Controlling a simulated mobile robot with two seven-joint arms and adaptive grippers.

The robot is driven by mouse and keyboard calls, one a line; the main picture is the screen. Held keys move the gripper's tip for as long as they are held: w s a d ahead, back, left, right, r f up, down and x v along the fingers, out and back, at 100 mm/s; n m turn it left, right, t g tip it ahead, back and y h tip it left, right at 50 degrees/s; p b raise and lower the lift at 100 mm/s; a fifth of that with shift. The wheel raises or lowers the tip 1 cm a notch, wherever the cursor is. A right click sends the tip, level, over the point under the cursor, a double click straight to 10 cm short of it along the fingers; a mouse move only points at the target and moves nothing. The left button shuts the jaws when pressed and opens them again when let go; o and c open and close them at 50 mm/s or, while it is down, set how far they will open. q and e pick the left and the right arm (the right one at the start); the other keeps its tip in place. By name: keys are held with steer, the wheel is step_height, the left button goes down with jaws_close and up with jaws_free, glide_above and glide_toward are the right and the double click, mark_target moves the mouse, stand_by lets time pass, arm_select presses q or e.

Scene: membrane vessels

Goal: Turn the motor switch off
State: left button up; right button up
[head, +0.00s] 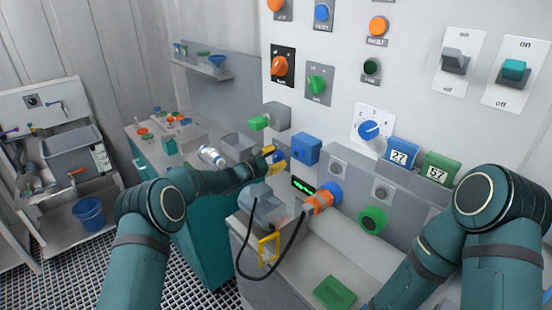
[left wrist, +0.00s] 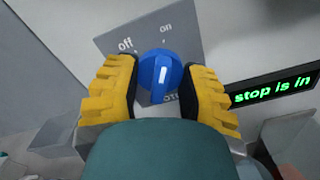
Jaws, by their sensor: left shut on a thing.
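The motor switch is a round blue knob (left wrist: 160,72) on a grey plate (left wrist: 184,32) marked "off" at upper left and "on" at upper right. Lettering below the knob is partly hidden. A pale mark on the knob points roughly upward, between the two words. My left gripper (head: 271,160) is at the grey console, its yellow fingers shut on the knob from both sides, as the left wrist view (left wrist: 158,67) shows. In the head view the gripper hides most of the knob. My right arm comes in at right, with its gripper out of the picture.
A display (left wrist: 276,90) reading "stop is in" sits right of the switch. A blue box (head: 306,149) stands close by. An orange plug (head: 319,202) with a black cable is below right. A green block (head: 334,292) lies on the lower counter.

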arm_select(q)
steer(key=shift+n, duration=0.3)
steer(key=shift+r+n, duration=0.1)
steer(key=shift+n, duration=1.8)
steer(key=n+p, duration=0.1)
steer(key=n, duration=0.2)
steer(key=shift+r+n, duration=0.15)
steer(key=shift+n, duration=0.15)
steer(key=shift+w+n+p, duration=0.1)
steer(key=shift+n+p, duration=0.65)
steer(key=shift+n, duration=1.15)
steer(key=o, duration=1.3)
steer(key=shift+c, duration=0.2)
steer(key=shift+a+f, duration=0.15)
steer(key=shift+f, duration=0.05)
